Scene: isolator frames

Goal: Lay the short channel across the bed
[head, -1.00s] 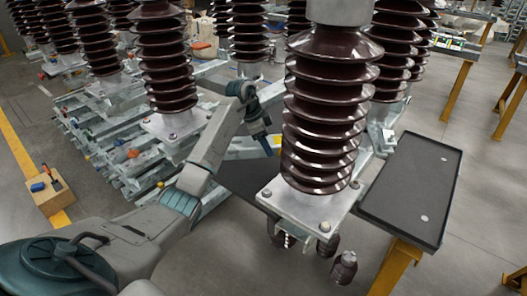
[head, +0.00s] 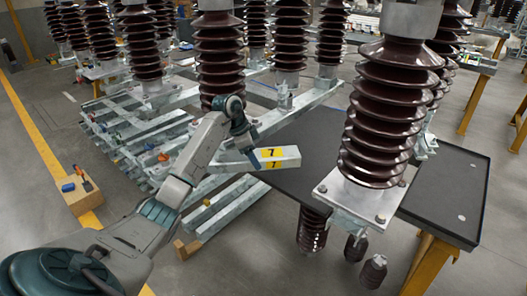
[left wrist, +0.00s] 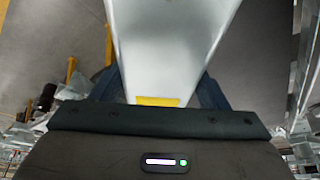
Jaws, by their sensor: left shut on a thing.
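The short channel is a grey galvanized bar (head: 287,159) with a yellow label marked 7. My left gripper (head: 249,151) is shut on it near the label, and it is held roughly level in the air. In the left wrist view the channel (left wrist: 172,50) runs away between the dark fingers, with a yellow patch close to the gripper. Long grey channels (head: 140,140) lie in a low framework at the left; I cannot tell which part is the bed. My right gripper is not in view.
A large brown ribbed insulator (head: 382,110) on a square plate stands close at the right. A dark-topped table (head: 455,195) lies behind it. More insulators stand at the back. A small wooden box (head: 82,200) with tools is on the floor at left.

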